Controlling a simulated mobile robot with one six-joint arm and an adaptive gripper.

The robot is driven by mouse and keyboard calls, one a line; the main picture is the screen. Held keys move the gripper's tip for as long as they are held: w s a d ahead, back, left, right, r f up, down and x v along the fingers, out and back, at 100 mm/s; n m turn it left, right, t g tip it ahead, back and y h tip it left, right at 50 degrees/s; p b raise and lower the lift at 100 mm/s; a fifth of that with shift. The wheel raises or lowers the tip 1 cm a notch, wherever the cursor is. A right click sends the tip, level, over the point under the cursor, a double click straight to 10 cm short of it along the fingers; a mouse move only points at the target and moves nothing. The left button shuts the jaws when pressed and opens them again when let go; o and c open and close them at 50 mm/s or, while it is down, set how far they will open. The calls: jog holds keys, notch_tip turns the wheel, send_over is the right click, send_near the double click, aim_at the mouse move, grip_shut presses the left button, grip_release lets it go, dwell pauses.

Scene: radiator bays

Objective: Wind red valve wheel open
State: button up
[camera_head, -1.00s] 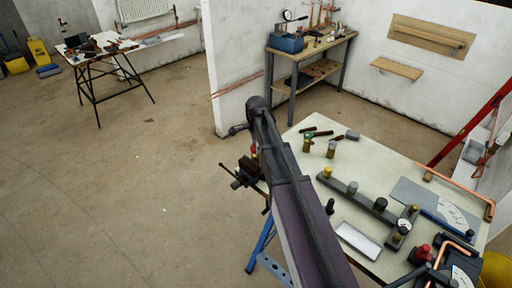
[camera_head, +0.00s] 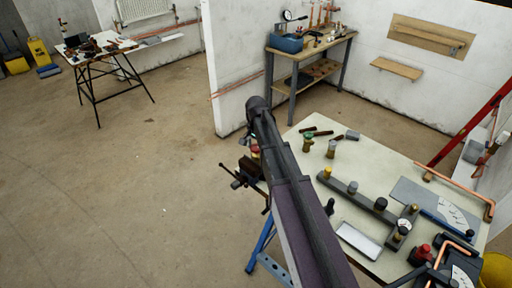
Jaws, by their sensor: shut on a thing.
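My arm reaches up from the bottom middle, and its forearm covers the place where my gripper would show. Its jaws are hidden, so I cannot see what they touch. A small red part (camera_head: 255,149) shows at the left edge of my arm, above a dark vise (camera_head: 241,176) at the workbench's left edge. It may be the red valve wheel, but most of it is hidden. Another red knob or wheel (camera_head: 424,251) stands on the bench at the lower right, apart from my arm.
The pale workbench (camera_head: 375,160) carries a dark bar with several valve knobs (camera_head: 366,200), a white tray (camera_head: 358,241) and copper pipe (camera_head: 460,189). A second bench (camera_head: 337,46) stands behind near the partition wall (camera_head: 232,65).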

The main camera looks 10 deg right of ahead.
jog(key=n, duration=0.5)
jog(key=shift+s, duration=0.2)
jog(key=shift+n, duration=2.4)
jog(key=o, duration=1.2)
jog(key=shift+w+f, duration=0.1)
jog(key=shift+w, duration=0.05)
